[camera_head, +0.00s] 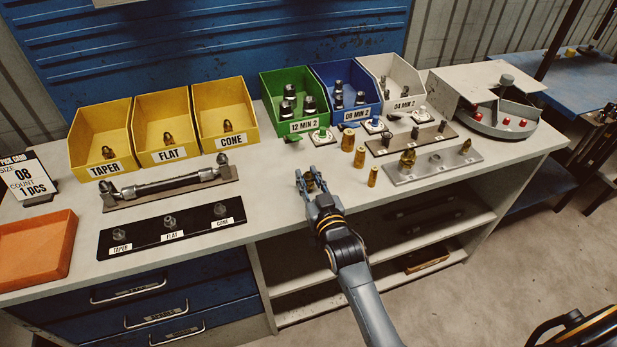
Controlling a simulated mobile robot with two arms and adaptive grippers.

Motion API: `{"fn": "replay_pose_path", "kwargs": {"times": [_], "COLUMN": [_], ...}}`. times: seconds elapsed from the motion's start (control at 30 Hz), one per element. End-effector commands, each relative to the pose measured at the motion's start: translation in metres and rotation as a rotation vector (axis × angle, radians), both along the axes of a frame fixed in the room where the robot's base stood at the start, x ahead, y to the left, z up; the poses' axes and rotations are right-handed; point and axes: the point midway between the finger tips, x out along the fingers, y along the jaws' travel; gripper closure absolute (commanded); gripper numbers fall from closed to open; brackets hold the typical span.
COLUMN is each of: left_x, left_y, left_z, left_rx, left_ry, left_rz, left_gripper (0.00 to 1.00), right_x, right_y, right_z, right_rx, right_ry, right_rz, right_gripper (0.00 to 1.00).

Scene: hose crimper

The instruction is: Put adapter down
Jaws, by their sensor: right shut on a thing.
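My right gripper (309,177) is over the front part of the worktop, left of centre of the loose brass pieces. It is shut on a small brass adapter (311,184), mostly hidden between the fingers. Whether the adapter touches the worktop cannot be told. Two brass adapters (359,157) (373,176) stand upright to the right of the gripper, and another brass piece (348,139) stands behind them.
A metal plate (430,166) with brass fittings lies to the right. A black board (190,231) labelled TAPER, FLAT and CONE lies left. Yellow bins (134,137), a green bin (288,96), a blue bin (345,88) and a white bin (393,82) line the back. Bare worktop (270,190) lies left of the gripper.

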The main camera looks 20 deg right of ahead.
Motion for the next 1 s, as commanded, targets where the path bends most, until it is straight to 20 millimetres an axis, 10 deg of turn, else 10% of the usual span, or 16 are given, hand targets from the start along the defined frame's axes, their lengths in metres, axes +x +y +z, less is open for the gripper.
{"fn": "replay_pose_path", "kwargs": {"times": [0.07, 0.1, 0.2, 0.6, 1.0], "left_x": [0.000, 0.000, 0.000, 0.001, 0.002], "left_y": [-0.001, -0.001, -0.001, -0.001, -0.001], "left_z": [-0.002, -0.002, -0.001, 0.000, -0.009], "left_rx": [-0.001, -0.001, -0.001, -0.001, -0.002], "left_ry": [-0.001, -0.001, -0.001, -0.003, -0.004], "left_rz": [-0.001, -0.001, -0.002, -0.002, -0.002], "left_gripper": [0.51, 0.51, 0.51, 0.51, 0.51], "right_x": [0.000, 0.000, 0.000, -0.003, -0.079], "right_y": [0.000, 0.000, 0.000, 0.000, -0.002], "right_z": [-0.003, -0.004, -0.003, 0.000, -0.003], "right_rx": [0.000, 0.000, 0.000, 0.000, -0.001], "right_ry": [0.000, 0.000, 0.000, 0.001, 0.003], "right_rz": [0.000, 0.000, 0.000, 0.000, 0.000], "right_gripper": [1.00, 0.74, 0.54, 0.53, 0.53]}}
